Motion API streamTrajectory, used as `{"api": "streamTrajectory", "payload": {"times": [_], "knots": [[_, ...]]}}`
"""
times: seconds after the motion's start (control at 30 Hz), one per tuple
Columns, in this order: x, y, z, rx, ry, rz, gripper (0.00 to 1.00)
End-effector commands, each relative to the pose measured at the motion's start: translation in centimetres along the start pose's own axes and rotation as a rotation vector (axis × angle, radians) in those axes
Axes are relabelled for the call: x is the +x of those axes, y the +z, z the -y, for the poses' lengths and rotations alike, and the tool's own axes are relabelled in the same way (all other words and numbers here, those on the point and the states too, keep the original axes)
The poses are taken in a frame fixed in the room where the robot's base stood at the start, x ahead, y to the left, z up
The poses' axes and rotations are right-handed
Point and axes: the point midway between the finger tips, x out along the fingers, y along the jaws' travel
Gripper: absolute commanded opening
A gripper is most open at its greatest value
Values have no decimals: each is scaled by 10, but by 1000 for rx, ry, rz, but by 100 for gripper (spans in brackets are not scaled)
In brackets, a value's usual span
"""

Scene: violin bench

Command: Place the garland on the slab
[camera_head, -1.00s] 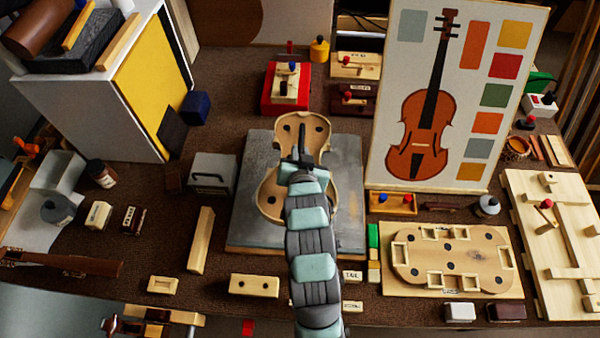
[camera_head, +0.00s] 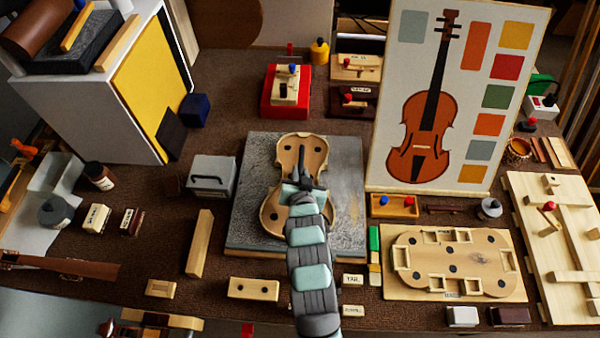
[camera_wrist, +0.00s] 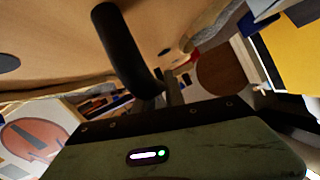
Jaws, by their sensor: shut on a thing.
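The garland (camera_head: 308,150), a pale wooden violin-shaped piece with dark round holes, is over the grey slab (camera_head: 345,215) in the head view. My gripper (camera_head: 302,175) is shut on it near its waist; my arm hides part of its lower half. I cannot tell whether the garland touches the slab. In the wrist view the garland (camera_wrist: 215,20) fills the top of the picture, with one dark finger (camera_wrist: 128,50) against it. The slab's left, right and front margins show around the garland.
A violin picture board (camera_head: 385,165) stands just right of the slab. A grey block with a handle (camera_head: 210,178) is close on its left. A wooden bar (camera_head: 200,243), a block with two holes (camera_head: 253,289) and a pale violin-shaped mould (camera_head: 455,265) lie nearby.

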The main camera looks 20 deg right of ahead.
Motion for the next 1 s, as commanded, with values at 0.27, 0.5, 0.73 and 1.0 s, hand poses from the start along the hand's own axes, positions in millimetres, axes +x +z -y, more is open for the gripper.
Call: {"api": "streamTrajectory", "payload": {"times": [0.27, 0.5, 0.73, 1.0], "knots": [[1, 1, 0, 0, -1, -2, 30], [1, 2, 0, 0, 0, 0, 36], [-7, 0, 0, 0, 1, 2, 36], [-58, -2, 0, 0, 0, 0, 36]]}}
